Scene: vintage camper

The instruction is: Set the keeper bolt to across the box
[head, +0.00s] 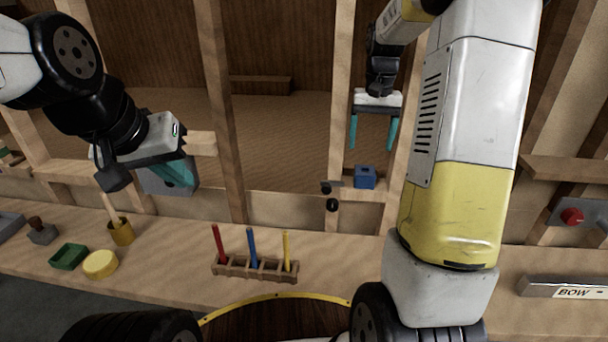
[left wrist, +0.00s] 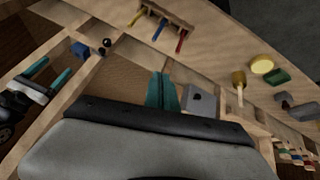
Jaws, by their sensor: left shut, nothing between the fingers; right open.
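A blue box (head: 364,177) sits on a wooden ledge between two posts, and it also shows in the left wrist view (left wrist: 80,48). A small dark fitting with a black knob (head: 332,205) is just left of the box and looks like the keeper bolt; its exact setting is too small to tell. My right gripper (head: 373,132) is open and empty above the box, fingers pointing down, apart from it. My left gripper (head: 178,174) is shut and empty, far left of the box, in front of a grey box-like unit (head: 150,182); its teal fingers also show in the left wrist view (left wrist: 162,92).
A wooden rack (head: 255,271) with red, blue and yellow sticks stands on the counter. A yellow cup (head: 121,232), yellow disc (head: 100,264) and green block (head: 68,256) are at left. A red button (head: 572,216) and a BOW sign (head: 566,288) are at right. Wooden posts divide the openings.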

